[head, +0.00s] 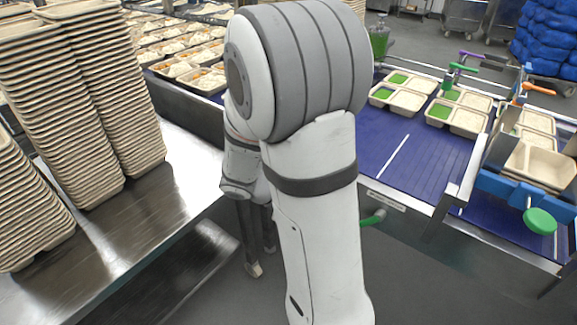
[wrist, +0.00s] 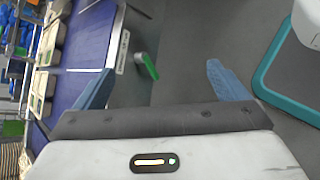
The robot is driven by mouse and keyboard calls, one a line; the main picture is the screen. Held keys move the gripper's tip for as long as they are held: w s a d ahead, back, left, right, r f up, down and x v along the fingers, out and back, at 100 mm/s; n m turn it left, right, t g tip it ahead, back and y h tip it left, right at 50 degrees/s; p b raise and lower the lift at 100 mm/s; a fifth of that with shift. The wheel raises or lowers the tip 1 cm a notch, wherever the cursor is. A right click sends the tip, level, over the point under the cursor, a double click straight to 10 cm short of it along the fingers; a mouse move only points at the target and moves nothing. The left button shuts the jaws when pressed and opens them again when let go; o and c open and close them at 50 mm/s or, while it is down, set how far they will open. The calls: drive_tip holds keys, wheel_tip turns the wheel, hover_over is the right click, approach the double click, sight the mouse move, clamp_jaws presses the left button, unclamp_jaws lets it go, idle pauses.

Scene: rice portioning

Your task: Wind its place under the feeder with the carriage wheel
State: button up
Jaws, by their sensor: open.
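A green-handled fitting (head: 375,217) sticks out from the front side of the blue conveyor; a green handle also shows in the wrist view (wrist: 147,65). A round green knob (head: 540,220) sits on the front of a blue frame (head: 520,190) at the right end. I cannot tell which of these is the carriage wheel, nor which part is the feeder. My gripper (wrist: 160,67) is open and empty, its blue fingers spread, with the green handle beyond them. In the head view its fingers (head: 262,259) hang low behind my arm, left of the conveyor fitting.
Tall stacks of empty trays (head: 110,110) stand on a steel table (head: 165,205) at left. Trays with green filling (head: 400,90) sit on the blue belt (head: 420,160). Purple, green and orange levers rise at right. Filled trays (head: 185,65) stand behind. Floor before the conveyor is clear.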

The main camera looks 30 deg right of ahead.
drive_tip(key=w+d+f+n+t+h, duration=0.3)
drive_tip(key=w+d+f+n+h, duration=0.3)
drive_tip(key=w+d+n+h, duration=0.15)
drive_tip(key=w+a+f+n+t, duration=0.1)
drive_tip(key=w+f+n+t, duration=0.6)
drive_tip(key=f+t, duration=0.3)
drive_tip(key=shift+g+y, duration=0.45)
drive_tip(key=shift+g, duration=0.15)
drive_tip(key=x, duration=0.2)
drive_tip(key=f+x, duration=0.1)
drive_tip(key=x, duration=0.2)
drive_tip(key=p+x, duration=0.1)
drive_tip(key=x, duration=0.1)
drive_tip(key=shift+w+d+f, duration=0.1)
drive_tip(key=shift+w+f, duration=0.05)
drive_tip(key=shift+f, duration=0.05)
